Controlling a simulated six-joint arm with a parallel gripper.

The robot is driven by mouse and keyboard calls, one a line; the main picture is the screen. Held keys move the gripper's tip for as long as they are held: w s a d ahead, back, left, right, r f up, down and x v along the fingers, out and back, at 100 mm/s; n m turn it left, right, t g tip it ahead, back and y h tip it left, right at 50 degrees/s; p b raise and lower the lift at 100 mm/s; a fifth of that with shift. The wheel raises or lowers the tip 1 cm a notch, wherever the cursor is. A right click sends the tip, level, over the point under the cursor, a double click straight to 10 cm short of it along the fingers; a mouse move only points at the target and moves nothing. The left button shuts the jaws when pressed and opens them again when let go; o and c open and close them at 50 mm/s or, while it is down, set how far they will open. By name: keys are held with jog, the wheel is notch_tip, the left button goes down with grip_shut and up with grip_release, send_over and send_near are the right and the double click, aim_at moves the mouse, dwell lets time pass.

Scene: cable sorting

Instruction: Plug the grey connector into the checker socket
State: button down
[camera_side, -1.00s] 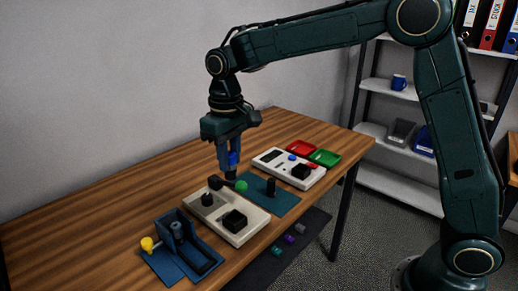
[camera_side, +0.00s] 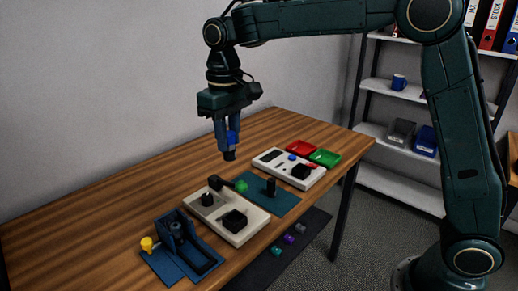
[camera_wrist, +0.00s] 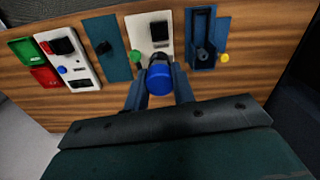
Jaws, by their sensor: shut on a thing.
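My gripper (camera_side: 229,147) points down above the table, its fingers shut on a blue piece with a dark lower end (camera_side: 230,155). In the wrist view the blue round end (camera_wrist: 159,82) sits between the two fingers. The piece hangs clear of everything below. No clearly grey connector shows in my gripper. A white panel (camera_side: 270,165) with a display, a blue button and a black block (camera_side: 301,171) stands beside red and green trays; it may be the checker.
A teal mat (camera_side: 284,204) with a dark post (camera_side: 270,187) lies between the panels. A blue fixture (camera_side: 202,262) with a yellow knob (camera_side: 147,244) stands at the near end. Small teal, purple and grey pieces (camera_side: 289,239) lie below the table edge. The table's left is bare.

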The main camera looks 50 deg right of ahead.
aim_at(228, 133)
jog(key=shift+r, duration=0.2)
jog(key=shift+r, duration=2.3)
jog(key=shift+d, duration=0.1)
jog(key=d+f+m, duration=0.1)
jog(key=d+f, duration=0.4)
jog(key=d, duration=0.5)
jog(key=d+f+m, duration=0.2)
jog(key=d+f, duration=0.4)
jog(key=d, duration=0.4)
jog(key=d+f+m, duration=0.1)
jog(key=d+f, duration=0.5)
jog(key=d, duration=0.4)
jog(key=shift+f, duration=0.2)
jog(key=shift+f, duration=1.25)
